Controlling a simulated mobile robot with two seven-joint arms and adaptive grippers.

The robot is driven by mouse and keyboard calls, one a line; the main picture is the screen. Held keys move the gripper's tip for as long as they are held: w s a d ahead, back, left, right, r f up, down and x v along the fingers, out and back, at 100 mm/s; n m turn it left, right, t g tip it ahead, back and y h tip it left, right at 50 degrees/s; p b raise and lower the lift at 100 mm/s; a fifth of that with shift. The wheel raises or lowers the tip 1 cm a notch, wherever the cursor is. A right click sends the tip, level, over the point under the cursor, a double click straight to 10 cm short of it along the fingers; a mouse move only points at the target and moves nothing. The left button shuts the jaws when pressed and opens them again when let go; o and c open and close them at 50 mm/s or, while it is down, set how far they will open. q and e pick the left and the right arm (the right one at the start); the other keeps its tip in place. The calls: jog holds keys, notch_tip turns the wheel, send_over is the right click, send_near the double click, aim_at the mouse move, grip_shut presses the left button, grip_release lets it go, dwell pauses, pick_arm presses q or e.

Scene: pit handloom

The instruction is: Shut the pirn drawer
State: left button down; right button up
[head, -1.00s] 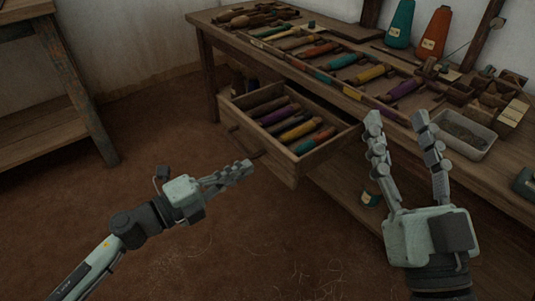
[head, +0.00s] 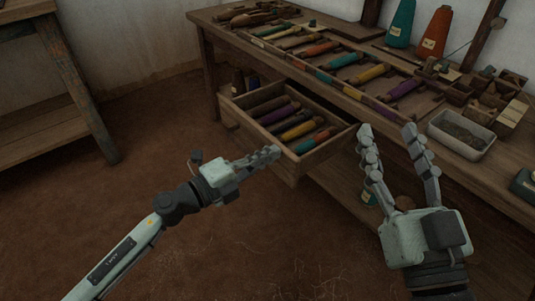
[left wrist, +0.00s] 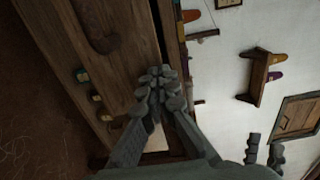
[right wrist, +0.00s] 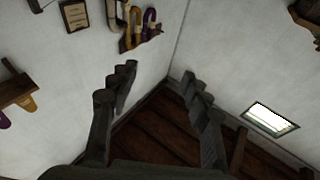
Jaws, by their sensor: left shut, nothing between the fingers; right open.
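The pirn drawer (head: 238,118) stands pulled out from the loom-side bench in the head view. Several pirns (head: 296,131) in brown, purple, yellow, orange and teal lie in it. My left gripper (head: 274,153) is shut and empty, with its fingertips at the drawer's front panel and partly covering it. I cannot tell whether they touch it. The left wrist view shows the shut fingers (left wrist: 158,85) over dark wood. My right gripper (head: 387,130) is open and empty, right of the drawer and in front of the bench edge; its spread fingers also show in the right wrist view (right wrist: 155,82).
The bench top (head: 225,35) holds a row of coloured pirns (head: 372,73), teal and orange cones (head: 434,32) and a pale tray (head: 462,135). A wooden table (head: 75,75) stands at the left. The brown floor (head: 130,150) before the drawer is clear.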

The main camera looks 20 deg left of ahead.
pick_arm(q)
jog(key=x, duration=0.1)
jog(key=p+x, duration=0.1)
jog(key=x, duration=0.1)
jog(key=shift+r, duration=0.25)
jog(key=p+x, duration=0.2)
jog(key=x, duration=0.8)
jog(key=shift+d+f, duration=0.1)
jog(key=x, duration=0.4)
jog(key=shift+w, duration=0.15)
jog(key=shift+x, duration=0.9)
pick_arm(e)
jog(key=d+f+g+h, duration=0.2)
jog(key=d+f+g, duration=0.2)
jog(key=f, duration=0.4)
jog(key=d+f+g+h, duration=0.3)
jog(key=d+f+g, duration=0.1)
jog(key=f, duration=0.4)
jog(key=shift+s+d+m+h, duration=0.15)
jog(key=shift+s+m+h, duration=0.1)
jog(key=shift+m+h, duration=0.05)
pick_arm(q)
jog(key=shift+f, duration=0.1)
